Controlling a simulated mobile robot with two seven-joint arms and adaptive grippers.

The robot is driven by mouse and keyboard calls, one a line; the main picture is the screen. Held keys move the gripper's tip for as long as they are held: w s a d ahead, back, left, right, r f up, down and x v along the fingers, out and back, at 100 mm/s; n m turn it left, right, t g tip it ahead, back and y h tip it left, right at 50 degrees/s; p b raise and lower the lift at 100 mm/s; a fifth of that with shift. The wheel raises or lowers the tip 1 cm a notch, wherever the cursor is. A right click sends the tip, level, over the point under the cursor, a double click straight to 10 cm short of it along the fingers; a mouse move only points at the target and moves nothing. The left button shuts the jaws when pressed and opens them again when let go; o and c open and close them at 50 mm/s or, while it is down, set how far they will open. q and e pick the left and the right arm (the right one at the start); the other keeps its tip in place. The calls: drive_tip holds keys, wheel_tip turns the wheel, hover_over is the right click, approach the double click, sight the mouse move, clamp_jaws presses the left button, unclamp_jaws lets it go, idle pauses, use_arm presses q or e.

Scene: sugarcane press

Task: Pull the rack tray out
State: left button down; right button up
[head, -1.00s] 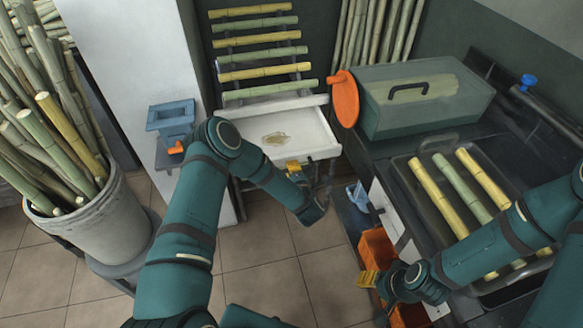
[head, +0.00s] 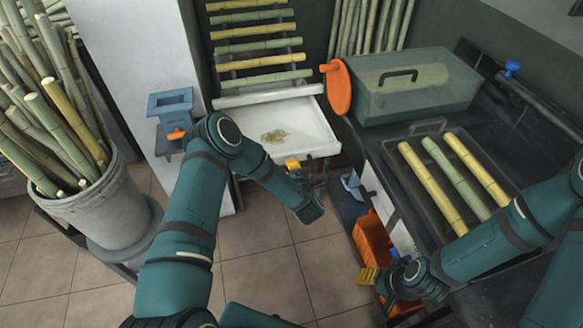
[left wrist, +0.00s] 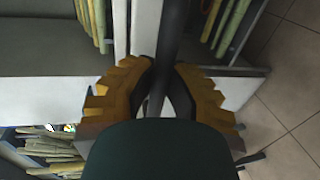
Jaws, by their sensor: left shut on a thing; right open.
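The rack tray (head: 300,128) is a white shallow tray sticking out from under the cane rack (head: 258,45), with a small tan patch of bits on its floor. My left gripper (head: 293,165) is at the tray's front edge, its yellow fingers partly hidden by my arm. In the left wrist view, the left gripper (left wrist: 164,75) is shut on a dark bar (left wrist: 172,35), apparently the tray's handle. My right gripper (head: 368,275) is open and empty, low beside the orange bin.
A bucket of canes (head: 95,205) is at left. Tiled floor is open before the rack tray.

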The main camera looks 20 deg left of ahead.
use_arm(q)
drive_tip(key=c, duration=0.9)
unclamp_jaws()
drive_tip(key=shift+c, duration=0.2)
drive_tip(key=v, duration=1.2)
